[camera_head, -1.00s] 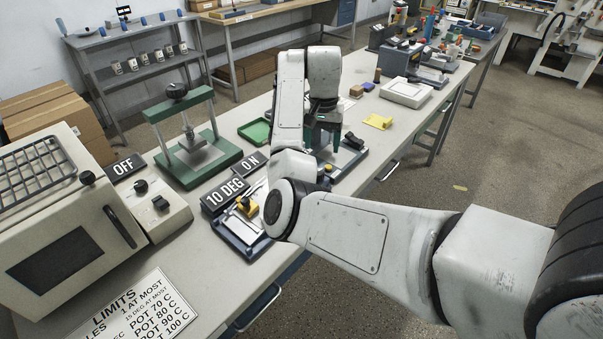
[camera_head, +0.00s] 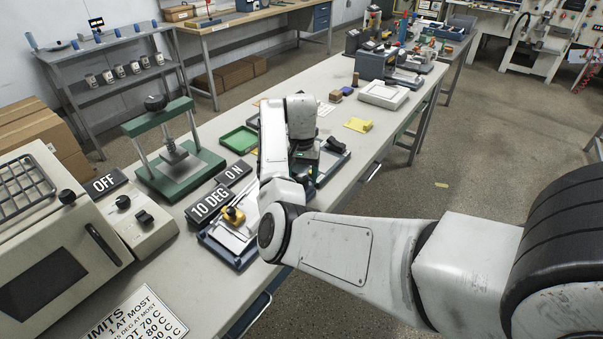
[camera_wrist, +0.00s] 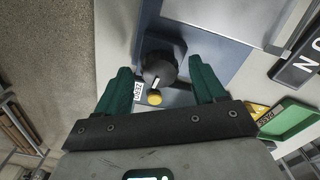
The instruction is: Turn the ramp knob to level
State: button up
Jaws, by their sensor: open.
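In the wrist view a round black knob (camera_wrist: 160,66) with a pale pointer stands on a blue-grey device. A label reading ZERO (camera_wrist: 138,91) and a yellow button (camera_wrist: 154,98) sit beside it. No readable label names it as the ramp knob. My gripper (camera_wrist: 163,80) is open, with its green fingers on either side of the knob area; contact cannot be seen. In the head view my arm hides most of the gripper and the knob. A 10 DEG sign (camera_head: 210,203) stands by a blue-based device (camera_head: 228,252) left of my arm.
An ON sign (camera_head: 233,174), a green tray (camera_head: 240,139) and a green press (camera_head: 180,168) are close on the left. A white box (camera_head: 383,95) and a yellow sheet (camera_head: 358,125) lie farther along the bench. Open floor lies to the right.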

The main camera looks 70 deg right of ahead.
jog(key=shift+f, duration=0.1)
jog(key=c, duration=1.1)
jog(key=shift+o, duration=0.2)
jog(key=shift+n+p, duration=0.3)
